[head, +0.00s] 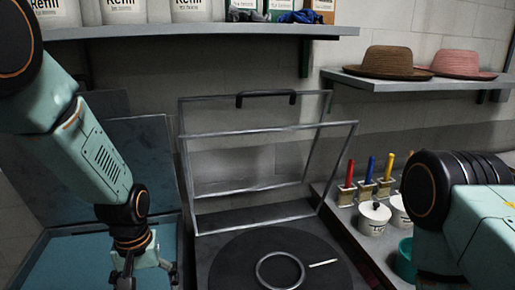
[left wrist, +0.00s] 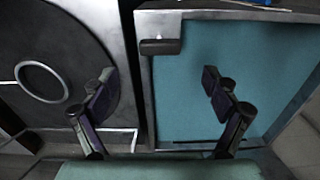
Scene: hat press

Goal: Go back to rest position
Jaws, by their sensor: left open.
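My left gripper (head: 147,278) hangs at the lower left of the head view, over the teal-lined tray (head: 75,262). In the left wrist view, the left gripper (left wrist: 158,92) has its two fingers spread wide with nothing between them. The tray's teal surface (left wrist: 190,105) lies below it. My right arm (head: 470,215) comes in at the lower right of the head view. Its gripper is out of the picture.
A press with a raised metal frame (head: 265,130) stands in the middle; a ring (head: 280,270) lies on its round dark plate (head: 235,255). Brushes (head: 367,182), pots (head: 374,218) and a teal cup (head: 406,260) stand at right. Hats (head: 392,62) sit on a shelf (head: 420,83).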

